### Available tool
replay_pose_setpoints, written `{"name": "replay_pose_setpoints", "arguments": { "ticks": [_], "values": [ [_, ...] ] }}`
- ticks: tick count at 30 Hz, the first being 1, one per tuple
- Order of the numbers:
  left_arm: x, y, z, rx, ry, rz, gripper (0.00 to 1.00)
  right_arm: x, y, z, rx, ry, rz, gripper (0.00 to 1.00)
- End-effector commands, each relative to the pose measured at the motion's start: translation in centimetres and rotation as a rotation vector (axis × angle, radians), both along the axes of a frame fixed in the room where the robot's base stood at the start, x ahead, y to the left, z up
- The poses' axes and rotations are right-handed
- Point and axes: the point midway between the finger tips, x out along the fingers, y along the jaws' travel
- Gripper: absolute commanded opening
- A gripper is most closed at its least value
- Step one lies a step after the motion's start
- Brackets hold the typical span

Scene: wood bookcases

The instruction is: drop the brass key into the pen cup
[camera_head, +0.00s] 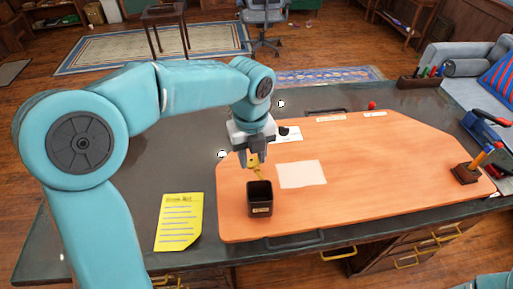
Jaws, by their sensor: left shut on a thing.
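My left gripper (254,163) reaches in from the left and points down over the orange board. It is shut on the brass key (257,173), a small yellow piece that hangs below the fingers. A dark square cup (260,202) with a small label on its front stands upright on the board, just below the key in the picture. The key's lower end is close to the cup's back rim; I cannot tell whether it is over the opening. My right gripper is not in view.
The orange board (370,190) lies on a dark desk. A pale sheet (302,174) is beside the cup, and a yellow note (180,221) lies left. A wooden holder with pens (466,174) and a blue stapler-like object (487,128) stand at the right. The board's middle right is clear.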

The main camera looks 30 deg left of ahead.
Motion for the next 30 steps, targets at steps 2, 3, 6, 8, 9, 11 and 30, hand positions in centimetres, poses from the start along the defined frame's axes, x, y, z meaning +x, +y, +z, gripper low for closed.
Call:
{"name": "replay_pose_setpoints", "arguments": {
  "ticks": [2, 3, 6, 8, 9, 11, 30],
  "values": [
    [-0.1, 0.0, -0.1, 0.0, 0.0, 0.0, 0.03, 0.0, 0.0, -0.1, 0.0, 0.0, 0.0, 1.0],
    [-0.2, 0.0, -0.2, 0.0, 0.0, 0.0, 0.03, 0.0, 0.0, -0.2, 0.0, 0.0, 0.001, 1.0],
    [-0.3, 0.0, -0.7, 0.0, 0.0, 0.0, 0.03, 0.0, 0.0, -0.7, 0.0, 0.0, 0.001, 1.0],
    [-0.3, -0.1, -1.3, 0.0, 0.0, 0.0, 0.03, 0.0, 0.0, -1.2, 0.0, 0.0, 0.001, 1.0],
    [-0.4, -0.1, -1.7, 0.0, 0.0, 0.0, 0.03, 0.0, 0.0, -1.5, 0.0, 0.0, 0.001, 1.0],
    [-0.4, -0.1, -2.4, 0.0, 0.0, 0.0, 0.03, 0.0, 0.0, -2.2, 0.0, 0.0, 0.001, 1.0],
    [0.1, -0.1, -6.0, 0.0, 0.0, 0.0, 0.44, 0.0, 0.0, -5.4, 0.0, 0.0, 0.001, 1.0]
  ]
}}
